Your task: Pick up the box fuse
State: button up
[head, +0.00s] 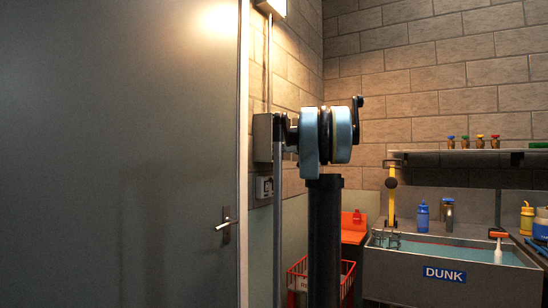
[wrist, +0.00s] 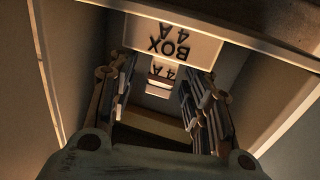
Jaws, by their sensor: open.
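In the wrist view, a small pale block marked "4 A" (wrist: 162,72), which looks like the box fuse, sits inside a grey housing. A larger pale plate reading "BOX 4 A" (wrist: 172,42) is just above it; both texts appear upside down. My gripper (wrist: 159,78) is open, its dark jointed fingers to the left and right of the small block, with gaps visible. I cannot tell how far the fingertips are from it in depth. In the head view, my arm reaches a grey wall box (head: 263,137); the fuse cannot be made out there.
A large grey door (head: 120,150) with a handle (head: 226,225) fills the left. A smaller wall box (head: 264,187) is below the grey one. To the right are a red crate (head: 298,283), a sink marked "DUNK" (head: 400,277) and a shelf (head: 450,152). Housing walls closely surround my fingers.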

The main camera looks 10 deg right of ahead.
jog(key=shift+w+a, duration=0.2)
grip_shut()
jog(key=shift+r, duration=0.1)
jog(key=shift+d+r, duration=0.1)
jog(key=shift+r, duration=0.4)
notch_tip(320, 180, up, 2)
jog(key=shift+r, duration=0.1)
jog(key=v, duration=1.8)
jog(key=shift+r, duration=1.9)
